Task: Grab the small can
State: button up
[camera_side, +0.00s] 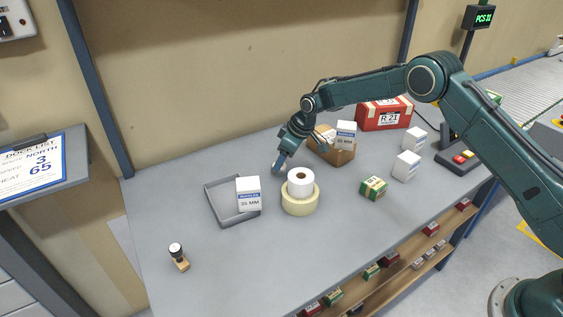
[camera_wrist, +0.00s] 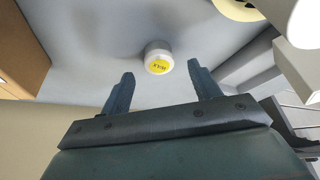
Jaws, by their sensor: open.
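The small can (camera_wrist: 158,57), pale grey with a yellow lettered top, stands on the table in the wrist view. It is just beyond the tips of my gripper (camera_wrist: 160,71), roughly centred between the two fingers. The fingers are apart with nothing held between them. In the side view my gripper (camera_side: 277,167) points down, low over the table, left of the brown carton and behind the tape rolls. I cannot make out the can in that view; the gripper probably hides it.
A white roll on a yellow tape roll (camera_side: 300,204) stands close in front of the gripper. A grey tray (camera_side: 222,212) with a white box (camera_side: 248,194) is left. A brown carton (camera_side: 339,156) is close on the right. The table's left front is clear around a stamp (camera_side: 179,258).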

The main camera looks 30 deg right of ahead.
jog(key=shift+x, duration=1.5)
jog(key=shift+d, duration=0.1)
jog(key=c, duration=1.1)
jog(key=shift+o, duration=0.2)
jog(key=shift+r, duration=0.15)
notch_tip(320, 180, up, 20)
